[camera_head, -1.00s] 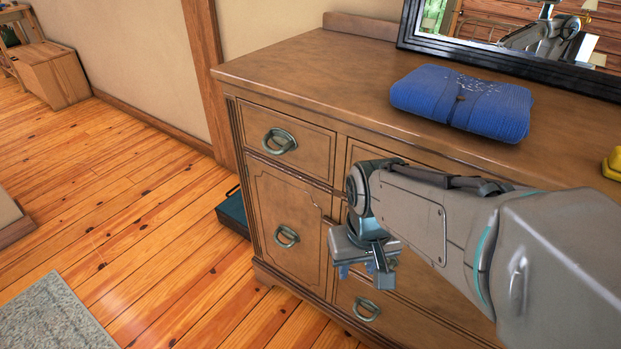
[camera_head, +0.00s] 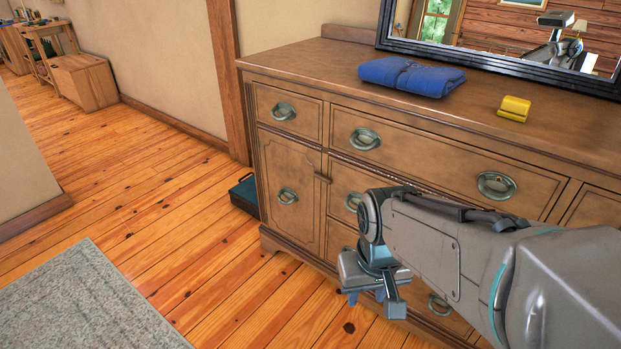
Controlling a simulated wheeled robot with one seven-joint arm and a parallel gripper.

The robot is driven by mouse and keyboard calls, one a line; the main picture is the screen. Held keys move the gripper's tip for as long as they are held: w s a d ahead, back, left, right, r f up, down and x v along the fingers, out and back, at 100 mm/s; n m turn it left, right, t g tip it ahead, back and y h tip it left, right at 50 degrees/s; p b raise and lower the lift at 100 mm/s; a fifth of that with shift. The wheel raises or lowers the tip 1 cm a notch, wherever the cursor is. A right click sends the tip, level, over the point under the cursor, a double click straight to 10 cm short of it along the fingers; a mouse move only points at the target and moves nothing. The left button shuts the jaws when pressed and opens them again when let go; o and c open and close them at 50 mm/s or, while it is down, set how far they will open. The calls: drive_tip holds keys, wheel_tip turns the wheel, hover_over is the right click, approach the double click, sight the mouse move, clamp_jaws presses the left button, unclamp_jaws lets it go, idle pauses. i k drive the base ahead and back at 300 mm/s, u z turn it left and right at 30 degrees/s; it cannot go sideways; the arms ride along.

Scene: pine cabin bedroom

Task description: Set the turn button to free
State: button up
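The turn button (camera_head: 323,178) is a small brown wooden piece at the right edge of the dresser's left door (camera_head: 288,190). It looks roughly horizontal, lying across the seam between the door and the frame beside it. My arm hides part of the dresser's lower drawers.
A folded blue cloth (camera_head: 412,77) and a yellow object (camera_head: 514,108) lie on the dresser top (camera_head: 310,60), before a black-framed mirror (camera_head: 480,54). A dark teal case (camera_head: 245,193) sits on the floor by the dresser's left side. The wooden floor at left is clear, beside a grey rug (camera_head: 85,305).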

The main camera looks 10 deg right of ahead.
sight(316, 173)
drive_tip(key=z, duration=0.65)
drive_tip(key=i, duration=0.8)
drive_tip(key=z, duration=0.1)
